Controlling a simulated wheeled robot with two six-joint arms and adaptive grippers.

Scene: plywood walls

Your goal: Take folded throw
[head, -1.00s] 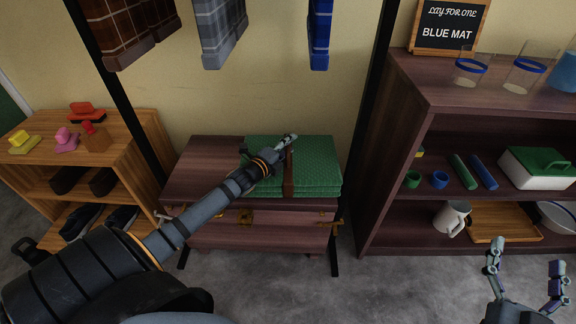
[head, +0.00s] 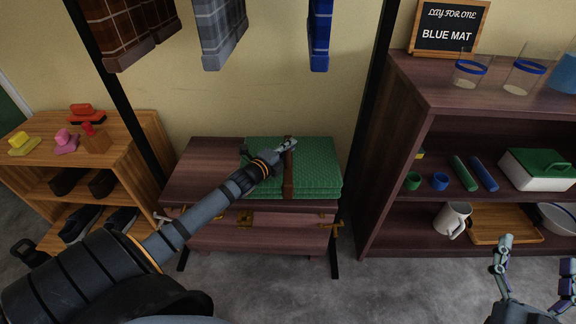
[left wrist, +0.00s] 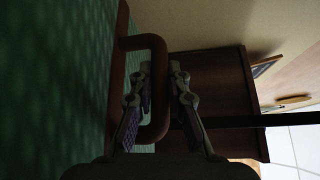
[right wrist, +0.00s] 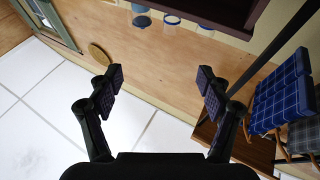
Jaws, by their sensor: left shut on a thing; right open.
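The folded throw (head: 316,168) is green and patterned, with a brown strap around it. It lies on the right part of a dark wooden chest (head: 200,173). My left gripper (head: 288,144) is at the strap on top of the throw. In the left wrist view, my left gripper (left wrist: 160,72) is shut on the strap's brown loop handle (left wrist: 157,44), with the green throw (left wrist: 55,90) close on the left. My right gripper (head: 534,256) is open and empty at the lower right, and it also shows open in the right wrist view (right wrist: 160,82).
Black rack posts (head: 372,95) stand beside the chest, with plaid cloths (head: 219,30) hanging above. A dark shelf (head: 402,140) with mugs, trays and mats stands to the right. A wooden shelf (head: 135,140) with shoes and brushes stands to the left. Grey floor (head: 390,290) is clear in front.

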